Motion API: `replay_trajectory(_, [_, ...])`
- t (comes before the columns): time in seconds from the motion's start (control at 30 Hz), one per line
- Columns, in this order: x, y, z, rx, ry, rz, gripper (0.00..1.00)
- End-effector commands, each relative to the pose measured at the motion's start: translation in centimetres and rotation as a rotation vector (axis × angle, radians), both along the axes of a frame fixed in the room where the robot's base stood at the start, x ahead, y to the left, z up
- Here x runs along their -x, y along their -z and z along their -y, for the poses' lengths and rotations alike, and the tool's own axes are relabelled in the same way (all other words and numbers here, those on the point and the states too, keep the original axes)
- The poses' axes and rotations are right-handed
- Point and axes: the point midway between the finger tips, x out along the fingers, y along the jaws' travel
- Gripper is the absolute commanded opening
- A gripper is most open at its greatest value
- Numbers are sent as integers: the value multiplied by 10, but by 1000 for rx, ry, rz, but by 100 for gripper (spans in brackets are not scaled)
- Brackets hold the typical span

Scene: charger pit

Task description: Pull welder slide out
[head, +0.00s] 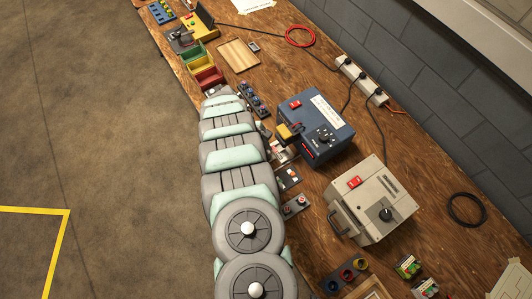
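A grey box with a red switch, a black dial and a front handle (372,203) stands on the bench at the lower right. It looks like a welder, but its label is too small to read. A blue box (322,127) with a red switch, a dial and a yellow block at its left side stands just above it. I cannot make out a slide on either box. My arm runs up the middle, along the bench's left edge.
The wooden bench (440,235) holds small switch panels (295,207) between arm and boxes. A power strip (362,82) and black cables lie along the wall side.

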Motion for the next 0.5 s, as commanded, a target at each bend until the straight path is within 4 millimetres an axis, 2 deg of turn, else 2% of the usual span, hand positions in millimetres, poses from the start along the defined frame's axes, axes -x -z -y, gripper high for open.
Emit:
replay_trajectory(0.43, [0,7,4,0,0,2,43])
replay_trajectory(0.5, [0,7,4,0,0,2,37])
